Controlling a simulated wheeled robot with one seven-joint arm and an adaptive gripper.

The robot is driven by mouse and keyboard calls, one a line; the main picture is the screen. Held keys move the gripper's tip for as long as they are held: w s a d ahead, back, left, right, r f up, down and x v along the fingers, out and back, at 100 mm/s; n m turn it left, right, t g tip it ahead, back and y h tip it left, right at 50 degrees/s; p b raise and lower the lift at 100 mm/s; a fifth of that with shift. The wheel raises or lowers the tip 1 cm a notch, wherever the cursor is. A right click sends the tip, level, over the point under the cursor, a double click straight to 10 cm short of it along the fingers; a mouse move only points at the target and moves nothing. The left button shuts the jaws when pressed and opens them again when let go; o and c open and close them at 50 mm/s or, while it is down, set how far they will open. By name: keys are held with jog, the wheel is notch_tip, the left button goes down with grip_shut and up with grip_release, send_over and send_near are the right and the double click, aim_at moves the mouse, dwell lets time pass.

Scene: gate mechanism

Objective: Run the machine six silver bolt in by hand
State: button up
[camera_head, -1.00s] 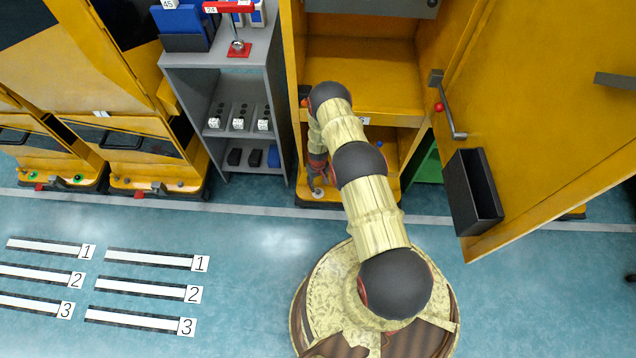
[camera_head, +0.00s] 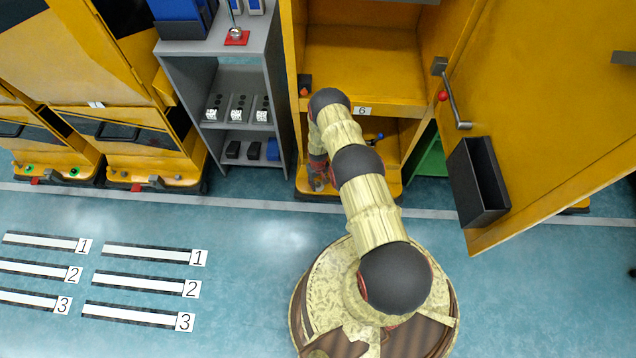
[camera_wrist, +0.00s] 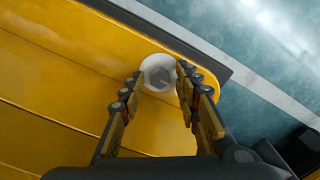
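Machine six is the yellow cabinet with the label 6 (camera_head: 362,111), its large door open to the right. In the wrist view its silver bolt (camera_wrist: 158,74) is a round pale piece with a hexagonal centre, at the edge of the yellow base ledge (camera_wrist: 90,62). My gripper (camera_wrist: 158,78) points down at it, fingers apart, one on each side of the bolt. I cannot tell whether the fingers touch it. In the head view my gripper (camera_head: 318,180) is low at the cabinet's front left, and the bolt is mostly hidden there.
The open door (camera_head: 550,120) carries a crank handle (camera_head: 456,105) and a black bin (camera_head: 478,182). A grey shelf (camera_head: 222,100) stands close on the left. Floor in front is clear.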

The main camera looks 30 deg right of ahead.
grip_shut()
dwell(0.8)
